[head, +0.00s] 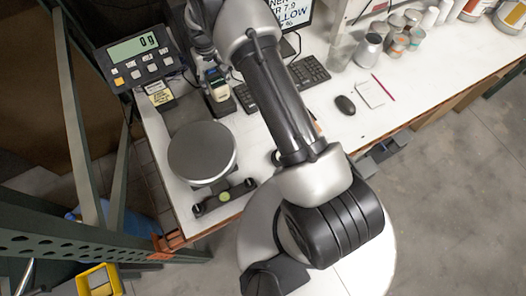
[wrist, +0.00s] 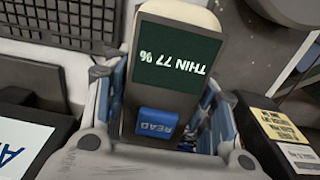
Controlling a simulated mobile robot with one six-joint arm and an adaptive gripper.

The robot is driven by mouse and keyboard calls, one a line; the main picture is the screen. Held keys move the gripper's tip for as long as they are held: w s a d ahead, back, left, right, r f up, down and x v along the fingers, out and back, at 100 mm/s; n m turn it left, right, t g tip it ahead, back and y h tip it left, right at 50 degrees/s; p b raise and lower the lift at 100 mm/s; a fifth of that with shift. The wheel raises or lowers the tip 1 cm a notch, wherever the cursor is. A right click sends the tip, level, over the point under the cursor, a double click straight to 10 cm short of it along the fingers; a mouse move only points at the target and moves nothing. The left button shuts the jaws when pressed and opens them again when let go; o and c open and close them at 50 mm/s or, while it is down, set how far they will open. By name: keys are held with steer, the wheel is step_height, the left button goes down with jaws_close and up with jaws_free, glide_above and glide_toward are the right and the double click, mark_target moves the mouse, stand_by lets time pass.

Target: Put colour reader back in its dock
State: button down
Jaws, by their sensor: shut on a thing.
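The colour reader (wrist: 150,85) fills the middle of the wrist view. It is a pale, rounded device with a dark screen reading "THIN 77 %", upside down in this view, and a blue READ button. My gripper (wrist: 162,88) is shut on it, with a blue-padded finger along each side. In the head view the reader shows small beyond my arm, above a black block (head: 222,104) between the scale and the keyboard. I cannot tell whether that block is the dock, or whether the reader touches it.
A scale pan (head: 202,152) stands in front, its display (head: 140,57) at the left. A keyboard (head: 306,71) lies to the right.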

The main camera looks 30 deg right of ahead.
steer(key=shift+w+f, duration=0.15)
steer(key=shift+f, duration=2.4)
steer(key=shift+f+b, duration=0.4)
steer(key=shift+b, duration=0.05)
steer(key=shift+f, duration=0.25)
steer(key=c, duration=0.7)
jaws_free()
steer(key=shift+r, duration=0.15)
